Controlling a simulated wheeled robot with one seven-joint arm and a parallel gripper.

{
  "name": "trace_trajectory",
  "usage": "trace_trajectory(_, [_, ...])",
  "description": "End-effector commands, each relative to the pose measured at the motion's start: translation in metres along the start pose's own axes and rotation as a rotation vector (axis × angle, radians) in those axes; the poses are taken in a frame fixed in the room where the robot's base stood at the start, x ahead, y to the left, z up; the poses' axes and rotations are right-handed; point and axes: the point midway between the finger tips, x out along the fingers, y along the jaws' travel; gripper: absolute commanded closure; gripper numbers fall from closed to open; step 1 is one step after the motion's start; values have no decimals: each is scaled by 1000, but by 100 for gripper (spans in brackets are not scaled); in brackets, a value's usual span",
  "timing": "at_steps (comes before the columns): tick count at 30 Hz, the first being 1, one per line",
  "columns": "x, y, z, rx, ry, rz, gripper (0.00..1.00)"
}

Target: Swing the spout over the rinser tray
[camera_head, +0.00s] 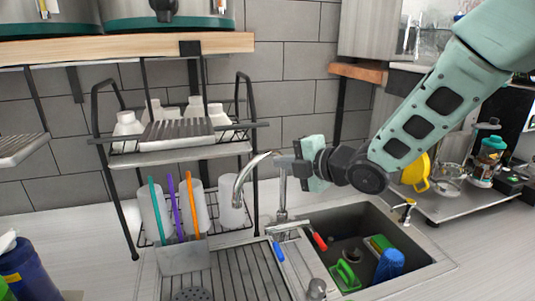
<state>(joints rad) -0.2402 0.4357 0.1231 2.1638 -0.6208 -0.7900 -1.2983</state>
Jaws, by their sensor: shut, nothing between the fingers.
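The curved metal spout (243,176) rises beside the sink and bends left, its end hanging above the back part of the ribbed rinser tray (234,274). The tap's upright body (282,196) stands at the sink's back edge. My gripper (286,163) comes in from the right, level with the top of the spout. Its fingers are shut and empty, close to the tap's upper part. I cannot tell whether they touch it.
The sink basin (345,238) to the right holds a blue sponge (389,265) and green brushes. A black wire rack (182,159) with bottles and cups stands behind the tray. A utensil holder (183,257) sits at the tray's back left. A small brass tap (404,209) is at right.

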Motion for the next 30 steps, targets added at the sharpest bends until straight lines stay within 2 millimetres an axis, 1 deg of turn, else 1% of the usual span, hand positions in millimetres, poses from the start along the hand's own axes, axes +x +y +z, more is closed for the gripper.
trace_trajectory(1, [8, 3, 0, 3, 1, -2, 100])
trace_trajectory(3, [19, 4, -1, 2, 2, -2, 100])
trace_trajectory(6, [32, 3, 0, 3, 1, -3, 100])
trace_trajectory(12, [48, 1, 0, 2, 0, -2, 100])
trace_trajectory(17, [52, 0, 0, 1, 0, 0, 100])
trace_trajectory(26, [52, -1, 0, 1, -1, 0, 100])
trace_trajectory(30, [56, -3, -1, -1, 0, 2, 100])
